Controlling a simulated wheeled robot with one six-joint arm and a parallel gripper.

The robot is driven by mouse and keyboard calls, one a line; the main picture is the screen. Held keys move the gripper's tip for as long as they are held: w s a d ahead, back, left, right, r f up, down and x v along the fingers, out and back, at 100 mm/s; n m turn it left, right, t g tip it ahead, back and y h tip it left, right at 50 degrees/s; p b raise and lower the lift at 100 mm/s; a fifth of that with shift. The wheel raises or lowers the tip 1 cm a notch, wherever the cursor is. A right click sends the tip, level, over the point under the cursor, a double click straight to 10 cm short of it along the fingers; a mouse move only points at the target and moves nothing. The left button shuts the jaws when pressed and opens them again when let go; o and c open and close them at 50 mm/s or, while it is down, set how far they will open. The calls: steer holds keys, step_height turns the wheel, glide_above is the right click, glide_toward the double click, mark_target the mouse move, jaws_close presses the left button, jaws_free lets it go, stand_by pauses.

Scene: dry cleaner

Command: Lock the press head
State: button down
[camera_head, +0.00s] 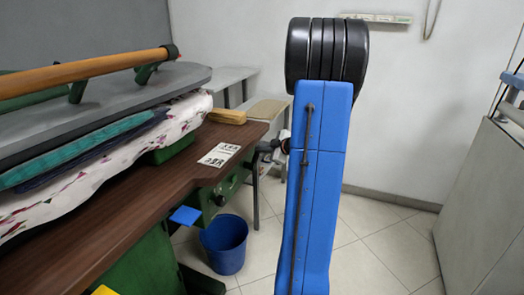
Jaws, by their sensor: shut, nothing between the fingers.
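The press head is a grey padded plate (150,90) at the left, with a long wooden bar (90,72) along its top. It lies low over teal and dark cloths and a floral pad, on a brown table (130,205). Under the table's right end is a green part with a dark round piece (220,197). I cannot tell whether this is the lock. My gripper (262,148) shows as a small dark shape just off the table's right edge. It is shut and empty. My blue arm hides most of the wrist.
A blue bucket (224,244) stands on the tiled floor below the table's end. A wooden block (227,116) and a printed card (219,155) lie on the table. A grey cabinet (485,200) stands at the right. The floor right of my arm is clear.

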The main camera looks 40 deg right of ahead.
steer(key=shift+w+d+f+m, duration=0.15)
steer(key=shift+d+m, duration=0.15)
steer(key=shift+d, duration=0.05)
steer(key=w+d+f+m+g+y, duration=0.1)
steer(key=d+f+m+g+y, duration=0.2)
steer(key=f+y, duration=0.4)
step_height(320, 180, down, 2)
steer(key=d+m, duration=0.1)
steer(key=m, duration=0.1)
steer(key=shift+w+f+m, duration=0.15)
steer(key=shift+w+m, duration=0.2)
steer(key=shift+m, duration=0.05)
stand_by(0.9)
steer(key=shift+s+a+f, duration=0.1)
steer(key=shift+f, duration=0.1)
stand_by(0.4)
steer(key=shift+r, duration=0.1)
